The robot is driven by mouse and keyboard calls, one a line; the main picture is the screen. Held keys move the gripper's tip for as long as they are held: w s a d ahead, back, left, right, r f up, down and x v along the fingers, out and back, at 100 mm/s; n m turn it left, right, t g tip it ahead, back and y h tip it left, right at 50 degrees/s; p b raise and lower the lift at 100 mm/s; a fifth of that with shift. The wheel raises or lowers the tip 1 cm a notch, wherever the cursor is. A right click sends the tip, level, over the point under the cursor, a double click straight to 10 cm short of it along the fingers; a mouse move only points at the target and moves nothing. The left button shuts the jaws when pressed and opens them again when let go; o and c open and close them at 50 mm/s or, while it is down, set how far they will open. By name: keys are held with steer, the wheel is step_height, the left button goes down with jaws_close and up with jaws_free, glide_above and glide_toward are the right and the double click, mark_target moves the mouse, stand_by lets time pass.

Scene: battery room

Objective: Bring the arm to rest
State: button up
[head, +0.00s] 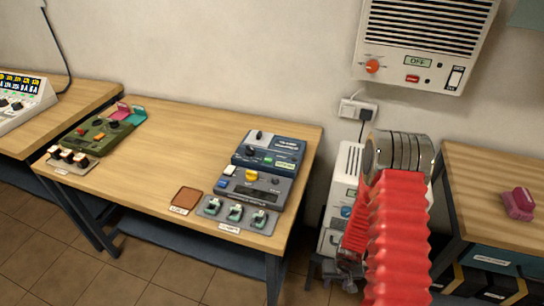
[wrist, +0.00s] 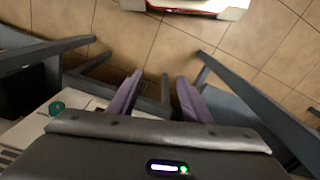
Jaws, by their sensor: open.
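My arm, covered in red bellows, rises at the right of the head view, bends at a grey ringed joint and folds back down. My gripper shows in the wrist view (wrist: 157,95) as two purple fingers, spread apart with nothing between them. They hang over the tiled floor (wrist: 150,40). In the head view the gripper is low beside the folded arm, small and hard to make out, in front of a white floor unit (head: 343,190).
A wooden table (head: 180,150) with control boxes (head: 255,180) stands left of my arm. Another table (head: 470,170) with a pink object (head: 518,203) stands right. A wall unit (head: 425,40) hangs above. Grey table legs (wrist: 235,95) flank the gripper in the wrist view.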

steer(key=s+a+r+t, duration=0.1)
steer(key=s+r, duration=0.3)
steer(key=r, duration=1.4)
steer(key=s+a+r+t, duration=0.2)
steer(key=s+a+r, duration=0.2)
steer(key=r, duration=1.4)
steer(key=s+a+r+t, duration=0.2)
steer(key=s+r, duration=0.3)
steer(key=r, duration=1.3)
steer(key=shift+a+n, duration=0.3)
steer(key=shift+n, duration=0.1)
